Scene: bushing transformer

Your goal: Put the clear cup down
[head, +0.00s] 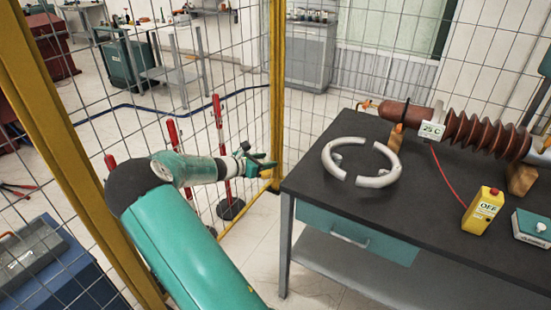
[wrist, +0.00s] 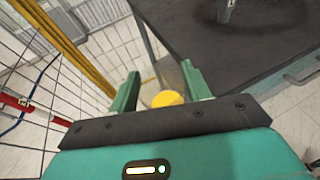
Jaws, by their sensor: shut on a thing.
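My gripper (head: 262,168) is held out in the air to the left of the black-topped table (head: 330,205), near the yellow fence post. In the wrist view the two green fingers (wrist: 162,88) stand apart with a see-through shape between them, the clear cup (wrist: 170,82). A round yellow patch shows at its near end; I cannot tell if it is contents or part of the cup. The cup is too faint to make out in the head view. The table's corner lies beyond and to the right of the fingers in the wrist view.
On the table are a split white ring (head: 376,178), a brown ribbed bushing (head: 460,130) on wooden blocks, a yellow container (head: 482,211) and a teal box (head: 533,228). The front left tabletop is clear. Wire fencing and red-white posts (head: 218,125) stand close to my arm.

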